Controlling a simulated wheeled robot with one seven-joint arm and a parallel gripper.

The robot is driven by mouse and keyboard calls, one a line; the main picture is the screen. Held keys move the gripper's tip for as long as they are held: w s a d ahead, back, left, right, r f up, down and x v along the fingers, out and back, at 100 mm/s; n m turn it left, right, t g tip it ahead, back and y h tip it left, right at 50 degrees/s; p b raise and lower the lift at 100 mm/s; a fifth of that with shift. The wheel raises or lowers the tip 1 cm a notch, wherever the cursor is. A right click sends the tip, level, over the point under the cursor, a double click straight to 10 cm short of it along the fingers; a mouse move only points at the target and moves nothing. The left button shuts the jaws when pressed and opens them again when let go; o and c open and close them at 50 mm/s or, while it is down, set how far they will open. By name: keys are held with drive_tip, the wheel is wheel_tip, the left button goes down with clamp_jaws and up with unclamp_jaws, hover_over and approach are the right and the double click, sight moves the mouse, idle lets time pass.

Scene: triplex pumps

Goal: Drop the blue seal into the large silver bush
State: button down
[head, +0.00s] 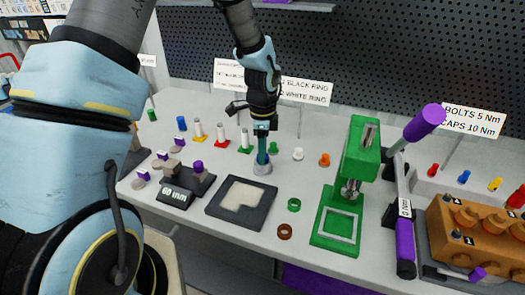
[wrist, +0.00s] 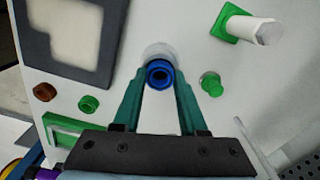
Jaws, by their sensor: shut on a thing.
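My gripper (head: 262,157) points down over the large silver bush (head: 263,168), which stands on the bench between the black tray and the rear row of parts. In the wrist view the teal fingertips (wrist: 159,76) are shut on the blue seal (wrist: 160,73), a ring with a dark hole. The silver bush (wrist: 158,51) shows as a pale round rim just behind the seal and partly covered by it. I cannot tell whether the seal touches the bush. In the head view the fingers hide the seal.
The black tray with a pale inset (head: 241,204) lies just in front. A green ring (head: 294,204) and brown ring (head: 285,231) lie to the right, before the green press (head: 358,170). A small green part (head: 273,147) and white part (head: 298,154) stand close behind.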

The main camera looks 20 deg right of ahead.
drive_tip(key=shift+c, duration=1.9)
unclamp_jaws()
wheel_tip(320, 180, up, 11)
drive_tip(key=b, duration=0.2)
drive_tip(key=shift+b, duration=0.3)
drive_tip(key=shift+s+f, duration=0.1)
drive_tip(key=shift+s, duration=0.05)
